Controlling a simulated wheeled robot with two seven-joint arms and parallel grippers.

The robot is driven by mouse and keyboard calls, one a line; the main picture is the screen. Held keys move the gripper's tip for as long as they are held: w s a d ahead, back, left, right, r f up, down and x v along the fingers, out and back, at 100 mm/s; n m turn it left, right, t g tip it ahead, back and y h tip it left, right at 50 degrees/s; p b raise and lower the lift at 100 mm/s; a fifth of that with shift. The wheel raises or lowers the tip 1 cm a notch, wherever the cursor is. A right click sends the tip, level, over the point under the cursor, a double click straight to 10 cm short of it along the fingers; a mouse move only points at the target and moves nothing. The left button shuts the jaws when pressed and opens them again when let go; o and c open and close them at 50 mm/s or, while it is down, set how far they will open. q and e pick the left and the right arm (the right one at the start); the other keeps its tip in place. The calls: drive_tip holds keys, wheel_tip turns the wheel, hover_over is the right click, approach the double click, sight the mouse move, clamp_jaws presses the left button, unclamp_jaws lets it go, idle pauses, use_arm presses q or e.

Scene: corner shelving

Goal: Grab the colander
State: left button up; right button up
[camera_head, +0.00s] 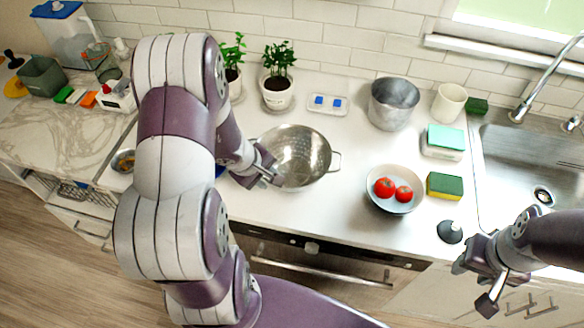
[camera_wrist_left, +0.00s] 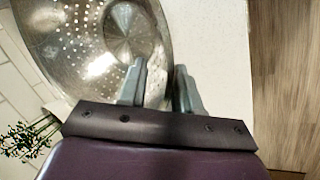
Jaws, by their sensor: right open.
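The metal colander (camera_head: 300,150) stands on the white counter, with a wire handle on its right side. My left gripper (camera_head: 269,170) is at the colander's left front rim. In the left wrist view, the perforated bowl of the colander (camera_wrist_left: 85,45) fills the upper left. There the left gripper's fingers (camera_wrist_left: 160,85) are apart, one over the bowl's inside and one outside the rim. Whether either finger touches the rim cannot be told. My right gripper (camera_head: 474,284) is open and empty at the lower right, in front of the counter.
A bowl with two tomatoes (camera_head: 395,207) and a yellow-green sponge (camera_head: 445,186) are right of the colander. A metal pot (camera_head: 393,103) and potted plants (camera_head: 278,92) stand behind. A dark plunger-like object (camera_head: 450,232) is near the front edge. The sink (camera_head: 530,150) is at right.

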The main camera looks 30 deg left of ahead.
use_arm(q)
drive_tip(key=shift+w+d+f, duration=0.15)
drive_tip(key=shift+d+f, duration=0.1)
drive_tip(key=shift+f, duration=0.25)
drive_tip(key=shift+w+d+f, duration=0.1)
drive_tip(key=shift+d+f, duration=0.15)
drive_tip(key=shift+f, duration=0.25)
drive_tip(key=shift+w+f, duration=0.15)
drive_tip(key=shift+f, duration=0.05)
drive_tip(key=shift+w+a, duration=0.1)
drive_tip(key=shift+a, duration=0.05)
clamp_jaws()
